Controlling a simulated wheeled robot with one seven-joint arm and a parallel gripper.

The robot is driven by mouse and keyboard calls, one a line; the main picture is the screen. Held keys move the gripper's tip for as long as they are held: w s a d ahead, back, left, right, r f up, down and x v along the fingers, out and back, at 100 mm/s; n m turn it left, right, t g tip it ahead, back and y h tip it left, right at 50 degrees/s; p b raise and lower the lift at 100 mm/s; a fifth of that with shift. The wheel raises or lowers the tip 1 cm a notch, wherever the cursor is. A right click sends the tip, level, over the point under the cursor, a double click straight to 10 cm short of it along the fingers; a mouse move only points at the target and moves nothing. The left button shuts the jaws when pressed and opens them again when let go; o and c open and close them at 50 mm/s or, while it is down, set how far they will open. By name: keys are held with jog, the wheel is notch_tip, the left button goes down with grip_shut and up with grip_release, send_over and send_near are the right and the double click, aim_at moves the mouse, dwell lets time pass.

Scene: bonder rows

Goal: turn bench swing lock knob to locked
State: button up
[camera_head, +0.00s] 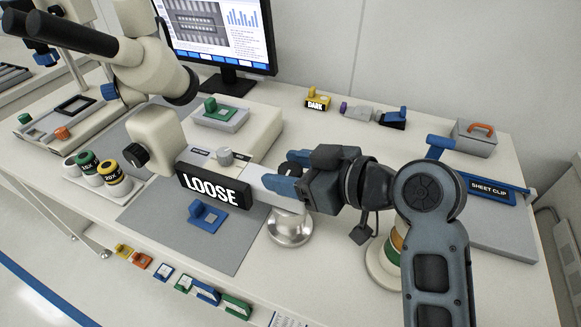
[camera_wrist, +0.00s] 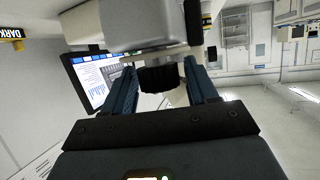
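A pale swing arm bar carries a black sign (camera_head: 211,190) reading LOOSE. A grey knob (camera_head: 225,157) stands on the bar behind the sign, with a small dark label on each side. My gripper (camera_head: 281,178) is at the right end of the bar, its blue fingers spread. A dark rounded part (camera_head: 297,156) shows by the fingers. In the wrist view, a dark ribbed knob (camera_wrist: 158,78) sits between the two fingers (camera_wrist: 160,85), with a narrow gap at its right side. I cannot tell whether the fingers touch it. My gripper hides part of the bar's end.
A microscope (camera_head: 157,60) stands at the left, by several capped objectives (camera_head: 115,175). A monitor (camera_head: 222,35) is behind. A silver round base (camera_head: 290,230) is under my gripper. A blue fixture (camera_head: 207,215) lies on the grey mat (camera_head: 165,235). A SHEET CLIP panel (camera_head: 490,188) is at the right.

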jog(key=c, duration=0.8)
jog(key=shift+o, duration=0.2)
jog(key=shift+m+h, duration=0.3)
jog(key=m+t+h+p, duration=0.1)
jog(key=m+t+h, duration=0.1)
jog(key=shift+r+m+t, duration=0.1)
jog(key=shift+m+t, duration=0.2)
jog(key=shift+t, duration=0.1)
jog(key=m+t+h+p, duration=0.1)
jog(key=m+t+h, duration=0.1)
jog(key=m+h, duration=0.1)
jog(key=shift+p, duration=0.3)
jog(key=m+t+h+b, duration=0.1)
jog(key=m+h+b, duration=0.1)
jog(key=m+h, duration=0.3)
jog(key=shift+a+h, duration=0.15)
jog(key=shift+h, duration=0.35)
jog(key=m+h+b, duration=0.1)
jog(key=m+h, duration=0.2)
jog(key=m+g+h+b, duration=0.1)
jog(key=m+h+b, duration=0.1)
jog(key=m+h, duration=0.1)
jog(key=shift+g+h, duration=0.3)
jog(key=shift+h, duration=0.1)
jog(key=shift+m+b, duration=0.35)
jog(key=shift+m, duration=0.15)
